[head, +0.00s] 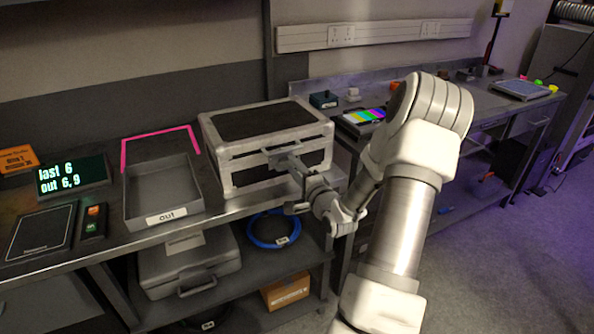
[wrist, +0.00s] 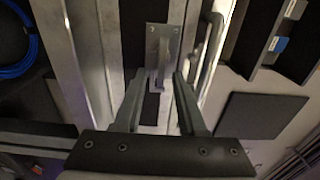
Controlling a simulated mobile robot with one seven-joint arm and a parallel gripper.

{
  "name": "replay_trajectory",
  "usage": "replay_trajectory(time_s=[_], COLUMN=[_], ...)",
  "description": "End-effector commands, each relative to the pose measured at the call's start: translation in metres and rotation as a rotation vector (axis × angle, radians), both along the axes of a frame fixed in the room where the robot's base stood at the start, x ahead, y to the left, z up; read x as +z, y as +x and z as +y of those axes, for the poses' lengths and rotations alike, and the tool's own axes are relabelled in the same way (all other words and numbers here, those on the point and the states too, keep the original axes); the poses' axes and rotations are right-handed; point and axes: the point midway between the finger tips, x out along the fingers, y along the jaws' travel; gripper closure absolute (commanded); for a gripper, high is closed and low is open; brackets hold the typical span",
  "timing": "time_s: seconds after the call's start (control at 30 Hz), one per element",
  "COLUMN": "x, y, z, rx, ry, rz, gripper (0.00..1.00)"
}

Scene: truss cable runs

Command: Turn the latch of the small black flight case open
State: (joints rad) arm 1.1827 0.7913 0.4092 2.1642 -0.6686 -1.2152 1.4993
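The small flight case (head: 265,122) stands shut on the bench, with black panels and silver edges. In the wrist view its front shows a metal latch plate (wrist: 161,42) with a narrow lever standing out from it. A bar handle (wrist: 208,48) runs beside the latch. My gripper (head: 292,165) is at the front of the case. In the wrist view my gripper (wrist: 158,82) has its fingers apart, one on each side of the latch lever. The right finger looks very close to the lever; I cannot tell if it touches. In the head view my gripper hides the latch.
A grey tray marked "out" (head: 165,217) stands left of the case, with a pink outline (head: 160,133) behind it. A display (head: 73,178) reads "last 6, out 6, 9". A grey case (head: 190,268) and a blue cable coil (head: 272,240) are on the shelf below.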

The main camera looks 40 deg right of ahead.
Motion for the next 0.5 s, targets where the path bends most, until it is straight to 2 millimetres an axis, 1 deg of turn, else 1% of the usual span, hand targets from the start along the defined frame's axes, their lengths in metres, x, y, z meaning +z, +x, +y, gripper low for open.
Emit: replay_trajectory(time_s=[0.13,0.23,0.37,0.5], x=[0.0,0.0,0.001,0.001], y=[-0.009,-0.025,-0.055,-0.089], z=[0.001,0.005,0.012,0.02], rx=[-0.002,-0.002,-0.004,-0.005], ry=[0.0,0.0,0.002,0.003], rz=[0.0,0.002,0.003,0.003], gripper=[0.6,0.6,0.6,0.6])
